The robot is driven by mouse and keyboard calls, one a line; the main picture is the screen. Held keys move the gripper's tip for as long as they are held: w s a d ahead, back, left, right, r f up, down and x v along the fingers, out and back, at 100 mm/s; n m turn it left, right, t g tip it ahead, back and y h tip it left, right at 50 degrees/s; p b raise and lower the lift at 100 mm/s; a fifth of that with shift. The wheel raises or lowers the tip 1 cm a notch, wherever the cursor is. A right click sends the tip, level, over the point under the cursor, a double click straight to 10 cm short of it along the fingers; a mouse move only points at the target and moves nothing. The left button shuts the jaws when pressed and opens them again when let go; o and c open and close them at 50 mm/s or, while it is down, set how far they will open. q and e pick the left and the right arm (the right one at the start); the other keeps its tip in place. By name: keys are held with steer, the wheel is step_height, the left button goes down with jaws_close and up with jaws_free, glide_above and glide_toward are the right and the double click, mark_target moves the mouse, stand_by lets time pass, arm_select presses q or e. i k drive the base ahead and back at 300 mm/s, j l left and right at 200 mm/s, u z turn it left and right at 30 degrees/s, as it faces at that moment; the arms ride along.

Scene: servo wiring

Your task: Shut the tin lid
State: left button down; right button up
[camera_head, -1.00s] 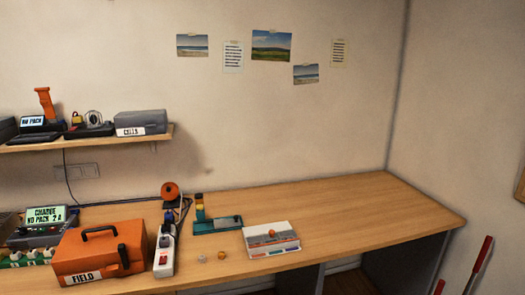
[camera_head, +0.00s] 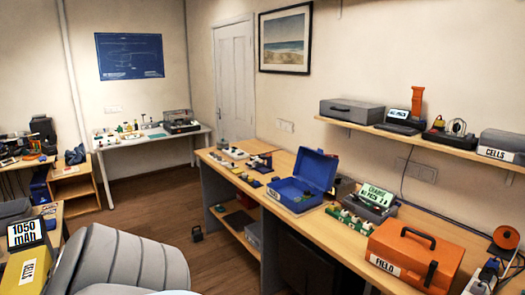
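A blue box (camera_head: 293,196) stands on the long wooden bench with its lid (camera_head: 314,170) raised open at the back. It is the only box with an open lid that I can see; I cannot tell for sure that it is the tin. Small items seem to lie inside it, too small to make out. Neither of my grippers is in view.
An orange FIELD case (camera_head: 414,257), closed, and a charger (camera_head: 376,197) stand right of the blue box on the bench (camera_head: 335,237). A grey chair (camera_head: 130,262) and a yellow display box (camera_head: 28,262) are at lower left. Wooden floor (camera_head: 150,198) is open between.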

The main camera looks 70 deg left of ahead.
mark_target(312, 166)
steer(key=j+u, duration=0.15)
steer(key=u, duration=0.3)
steer(key=j+u, duration=0.15)
steer(key=u, duration=0.3)
steer(key=j+u, duration=0.1)
steer(key=u, duration=0.35)
steer(key=i+j, duration=0.2)
steer(key=j, duration=0.15)
steer(key=i+j, duration=0.4)
steer(key=j, duration=0.25)
steer(key=i+l, duration=0.15)
steer(key=l, duration=0.25)
steer(key=i+l, duration=0.1)
steer(key=l, duration=0.3)
steer(key=i+l+u, duration=0.1)
steer(key=l, duration=0.3)
